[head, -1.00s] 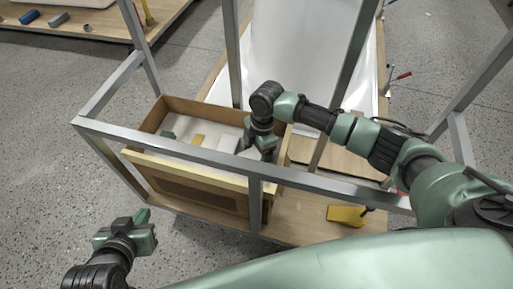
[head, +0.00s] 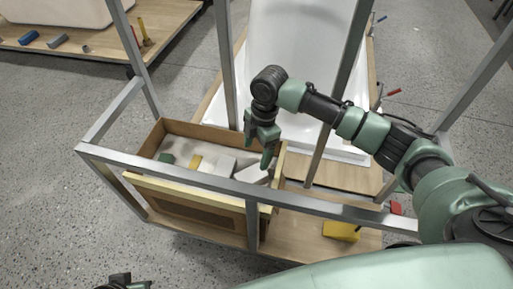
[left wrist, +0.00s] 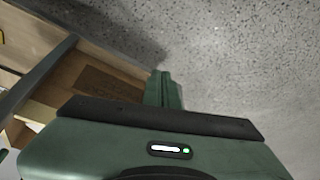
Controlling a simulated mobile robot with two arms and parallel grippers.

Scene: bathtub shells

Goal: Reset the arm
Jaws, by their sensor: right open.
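My right gripper (head: 262,152) hangs pointing down over the right end of a wooden box (head: 147,143) in the head view. Its fingers are spread, with nothing seen between them. The right arm reaches in from the right. My left gripper (left wrist: 163,90) shows in the left wrist view as green fingers close to each other over the grey floor. Its jaw gap is not clear from this angle. In the head view only a dark bit of the left arm shows at the bottom edge.
A white tub shell (head: 290,50) stands behind. A yellow tool (head: 340,231) lies on the wooden base (head: 290,238).

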